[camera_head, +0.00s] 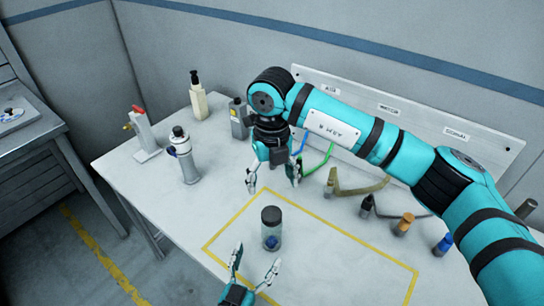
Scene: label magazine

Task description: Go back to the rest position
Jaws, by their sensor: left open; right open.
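My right gripper (272,178) is open and empty above the white table, pointing down, beyond the jar. Its teal arm crosses the picture from the lower right. My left gripper (256,270) is open at the bottom edge, its two fingers pointing toward the jar. A clear jar with a dark lid (271,229) stands upright inside the yellow outline, with something blue in it. It appears just beyond the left fingertips and not held. Most of my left arm is out of view.
The white table (150,195) carries several bottles at the back left, including a silver one (184,155) and a cream pump bottle (198,100). A labelled panel (345,92) with coloured cables stands behind. Small connectors (404,224) line the right. The front left table area is clear.

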